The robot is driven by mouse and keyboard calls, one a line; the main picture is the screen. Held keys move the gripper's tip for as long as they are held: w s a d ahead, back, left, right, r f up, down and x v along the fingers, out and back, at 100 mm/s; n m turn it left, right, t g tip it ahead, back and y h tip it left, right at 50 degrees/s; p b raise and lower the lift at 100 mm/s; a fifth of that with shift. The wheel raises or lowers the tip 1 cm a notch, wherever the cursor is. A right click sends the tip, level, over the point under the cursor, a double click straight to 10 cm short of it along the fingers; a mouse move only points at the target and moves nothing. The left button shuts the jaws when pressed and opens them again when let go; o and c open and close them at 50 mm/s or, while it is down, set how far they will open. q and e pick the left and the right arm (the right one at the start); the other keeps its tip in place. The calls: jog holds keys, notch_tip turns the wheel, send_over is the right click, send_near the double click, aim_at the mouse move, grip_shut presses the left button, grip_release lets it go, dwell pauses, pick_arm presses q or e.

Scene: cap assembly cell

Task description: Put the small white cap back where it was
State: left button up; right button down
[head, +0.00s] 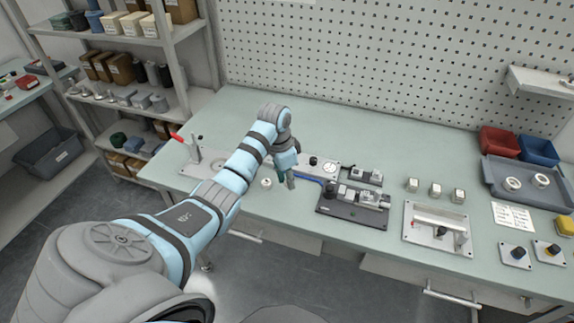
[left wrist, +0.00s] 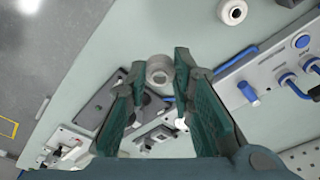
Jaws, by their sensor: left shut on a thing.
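My left gripper (head: 290,184) is over the middle of the bench, close to its front part. The head view does not show this cap clearly behind the fingers. Another white round piece (head: 266,182) stands on the bench just left of the gripper; it also shows at the top of the left wrist view (left wrist: 233,12). My right gripper is not in view.
A light plate (head: 326,176) with knobs and a blue tube lies beside the gripper. A dark fixture (head: 352,210) is to its right. Several small blocks (head: 436,190) and a grey tray (head: 493,172) with white round pieces stand farther right. The bench's left front is clear.

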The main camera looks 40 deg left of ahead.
aim_at(289, 202)
pick_arm(q)
notch_tip(289, 202, down, 8)
jog(key=shift+f+b, duration=0.15)
jog(key=shift+b, duration=0.45)
jog(key=shift+f, duration=0.15)
jog(key=o, duration=0.6)
jog(key=shift+s, duration=0.1)
jog(key=shift+o, duration=0.2)
jog(key=shift+r, duration=0.35)
notch_tip(289, 202, up, 12)
jog(key=s+p, duration=0.1)
jog(key=p, duration=0.1)
jog(key=shift+s+a+f, duration=0.2)
jog(key=shift+s+a, duration=0.05)
jog(key=shift+a, duration=0.2)
